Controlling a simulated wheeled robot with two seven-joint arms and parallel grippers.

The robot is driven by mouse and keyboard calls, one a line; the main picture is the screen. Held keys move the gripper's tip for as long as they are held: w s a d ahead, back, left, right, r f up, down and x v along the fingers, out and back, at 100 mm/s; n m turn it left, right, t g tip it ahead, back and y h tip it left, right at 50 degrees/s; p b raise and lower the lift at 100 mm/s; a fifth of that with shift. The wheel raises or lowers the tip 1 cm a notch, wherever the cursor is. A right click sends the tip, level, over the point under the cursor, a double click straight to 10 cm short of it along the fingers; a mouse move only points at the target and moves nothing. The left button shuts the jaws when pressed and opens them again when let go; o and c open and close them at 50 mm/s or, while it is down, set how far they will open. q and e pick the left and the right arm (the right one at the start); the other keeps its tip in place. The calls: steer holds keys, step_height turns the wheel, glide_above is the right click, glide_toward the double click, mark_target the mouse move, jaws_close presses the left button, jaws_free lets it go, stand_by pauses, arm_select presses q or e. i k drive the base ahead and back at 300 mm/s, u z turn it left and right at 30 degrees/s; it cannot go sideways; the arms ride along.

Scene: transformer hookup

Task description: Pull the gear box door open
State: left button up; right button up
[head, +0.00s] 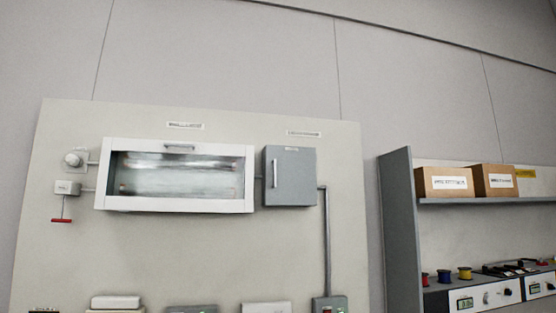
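A grey box (297,178) with a closed door and a vertical light handle (275,173) near its left edge is mounted on the pale wall panel. A wider white-framed box (247,180) with a glass front (180,176) hangs to its left, with a small handle (180,147) at its top edge; it looks shut. The labels above both boxes are too small to read, so I cannot tell which is the gear box. Neither of my grippers is in view.
A red lever (61,220) hangs below a small box at the left. A grey conduit (326,240) runs down to a lower box. Shelving (399,230) at the right holds cardboard boxes (444,182), spools and instruments. Devices line the panel's bottom.

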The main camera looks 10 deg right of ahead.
mark_target(291, 180)
steer(key=z, duration=0.3)
steer(key=i, duration=1.05)
steer(key=u, duration=0.05)
